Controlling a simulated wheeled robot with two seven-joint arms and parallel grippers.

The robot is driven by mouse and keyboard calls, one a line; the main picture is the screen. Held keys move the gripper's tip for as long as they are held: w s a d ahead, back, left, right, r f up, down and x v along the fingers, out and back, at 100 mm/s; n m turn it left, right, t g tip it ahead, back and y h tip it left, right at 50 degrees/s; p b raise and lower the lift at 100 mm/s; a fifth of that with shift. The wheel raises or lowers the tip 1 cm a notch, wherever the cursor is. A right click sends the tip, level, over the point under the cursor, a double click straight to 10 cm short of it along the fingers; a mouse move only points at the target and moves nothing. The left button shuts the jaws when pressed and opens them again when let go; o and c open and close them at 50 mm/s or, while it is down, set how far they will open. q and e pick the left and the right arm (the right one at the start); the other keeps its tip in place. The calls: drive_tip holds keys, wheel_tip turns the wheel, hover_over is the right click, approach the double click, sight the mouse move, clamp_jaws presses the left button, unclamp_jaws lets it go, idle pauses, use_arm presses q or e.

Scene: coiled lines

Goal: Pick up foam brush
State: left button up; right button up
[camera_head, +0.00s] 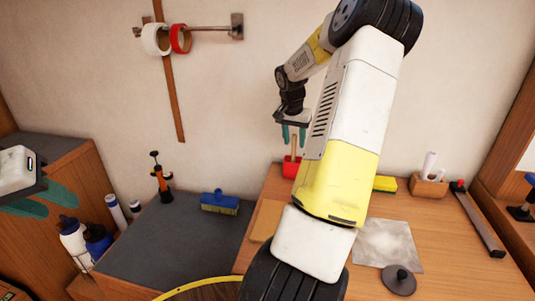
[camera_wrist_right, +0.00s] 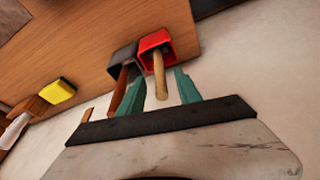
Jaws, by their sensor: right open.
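A pale wooden handle (camera_wrist_right: 159,75), which I take to be the foam brush's, stands up out of a red square holder (camera_wrist_right: 155,42). Its head is hidden inside. The handle also shows in the head view (camera_head: 294,145), above the red holder (camera_head: 291,166). My right gripper (camera_wrist_right: 161,90) is open, its teal fingers on either side of the handle in the wrist view. Contact cannot be told. In the head view the right gripper (camera_head: 293,134) points down over the holder. My left gripper (camera_head: 60,208) is open and empty at the far left.
A dark holder (camera_wrist_right: 124,58) with a brown handle (camera_wrist_right: 119,90) stands beside the red one, close to a right finger. A yellow block (camera_head: 385,183), a wooden holder (camera_head: 429,186) and a grey sheet (camera_head: 388,246) are to the right. A blue brush (camera_head: 219,202) lies left.

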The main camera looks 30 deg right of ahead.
sight(294, 150)
drive_tip(key=x, duration=0.5)
drive_tip(key=shift+w+f, duration=0.1)
clamp_jaws()
